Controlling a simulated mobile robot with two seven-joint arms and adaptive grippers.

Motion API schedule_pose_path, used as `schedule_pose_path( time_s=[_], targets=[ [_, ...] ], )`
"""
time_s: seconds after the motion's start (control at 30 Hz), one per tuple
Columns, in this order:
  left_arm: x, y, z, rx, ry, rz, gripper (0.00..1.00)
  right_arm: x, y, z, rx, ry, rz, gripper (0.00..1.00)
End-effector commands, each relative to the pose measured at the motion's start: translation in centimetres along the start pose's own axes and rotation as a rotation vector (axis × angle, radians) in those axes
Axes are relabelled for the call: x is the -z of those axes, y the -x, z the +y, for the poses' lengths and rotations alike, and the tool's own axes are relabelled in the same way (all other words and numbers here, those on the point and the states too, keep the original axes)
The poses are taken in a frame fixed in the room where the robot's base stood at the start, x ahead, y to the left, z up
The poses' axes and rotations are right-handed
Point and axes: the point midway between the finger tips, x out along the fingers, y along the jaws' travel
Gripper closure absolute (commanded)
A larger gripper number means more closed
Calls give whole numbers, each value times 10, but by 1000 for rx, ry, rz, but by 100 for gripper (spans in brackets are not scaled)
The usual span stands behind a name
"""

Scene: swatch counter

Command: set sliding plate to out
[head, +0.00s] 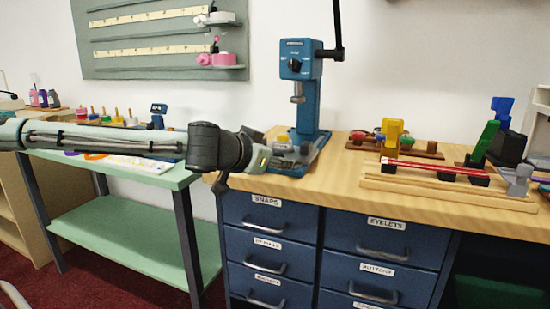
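A blue upright press (306,95) stands on the wooden counter, with a black lever at its top and a metal ram above its base. A grey plate-like part (289,161) lies low on the press base; I take it to be the sliding plate, but its exact position along the base is not clear. My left gripper (262,157) comes in from the left, at the left side of the press base. It partly covers that side, and whether it touches the plate or is open or shut cannot be told. My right gripper is not in view.
Right of the press, the counter (340,180) holds a wooden rail with a red rod (436,169), a yellow block (392,135) and green and blue parts. Blue labelled drawers (265,222) are below. A green table (180,178) stands left, under my arm.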

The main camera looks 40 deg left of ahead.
Motion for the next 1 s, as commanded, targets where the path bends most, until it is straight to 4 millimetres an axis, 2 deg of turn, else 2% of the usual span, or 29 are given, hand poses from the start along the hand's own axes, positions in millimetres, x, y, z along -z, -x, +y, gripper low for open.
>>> schedule_pose_path(
  time_s=[0.37, 1.0],
  targets=[
    [3, 4, -3, 7, 5, 7, 59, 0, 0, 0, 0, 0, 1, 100],
    [1, 50, 0, -1, 7, 6, 59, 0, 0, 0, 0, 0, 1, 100]
  ],
)
